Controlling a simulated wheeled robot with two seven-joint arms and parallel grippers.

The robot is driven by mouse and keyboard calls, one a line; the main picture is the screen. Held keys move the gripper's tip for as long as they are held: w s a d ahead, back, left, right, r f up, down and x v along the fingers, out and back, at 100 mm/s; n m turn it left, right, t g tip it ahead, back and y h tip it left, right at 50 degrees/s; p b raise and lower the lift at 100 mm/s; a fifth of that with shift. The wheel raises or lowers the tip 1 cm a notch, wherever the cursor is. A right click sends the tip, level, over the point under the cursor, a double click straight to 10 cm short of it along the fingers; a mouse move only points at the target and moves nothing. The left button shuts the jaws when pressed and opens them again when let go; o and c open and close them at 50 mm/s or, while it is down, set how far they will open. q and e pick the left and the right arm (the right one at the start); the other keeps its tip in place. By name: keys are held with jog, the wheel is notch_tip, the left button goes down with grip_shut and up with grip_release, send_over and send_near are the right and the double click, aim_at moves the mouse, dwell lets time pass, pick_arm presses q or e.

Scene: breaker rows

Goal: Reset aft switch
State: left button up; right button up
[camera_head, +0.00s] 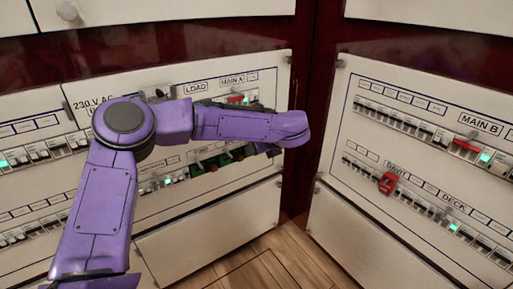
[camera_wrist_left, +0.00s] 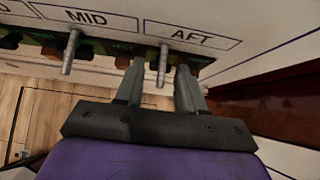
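The aft switch (camera_wrist_left: 163,64) is a grey metal toggle lever under the printed AFT label (camera_wrist_left: 192,36) in the left wrist view. My left gripper (camera_wrist_left: 160,70) is open, its two grey fingers apart on either side of the lever. I cannot tell whether either finger touches it. The mid switch (camera_wrist_left: 70,52), a similar lever, stands under the MID label to the left, outside the fingers. In the head view my purple left arm crosses the left panel and hides the gripper's fingers. My right gripper is not in view.
Cream breaker panels (camera_head: 216,216) with several rows of small breakers and green lights stand left and right of a dark red corner. The right panel carries a red piece (camera_head: 388,183) near the DAVIT label. Wooden floor (camera_head: 272,262) shows below.

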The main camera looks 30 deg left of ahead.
pick_arm(q)
jog(key=p+v, duration=0.2)
jog(key=v, duration=0.8)
jog(key=shift+p, duration=0.4)
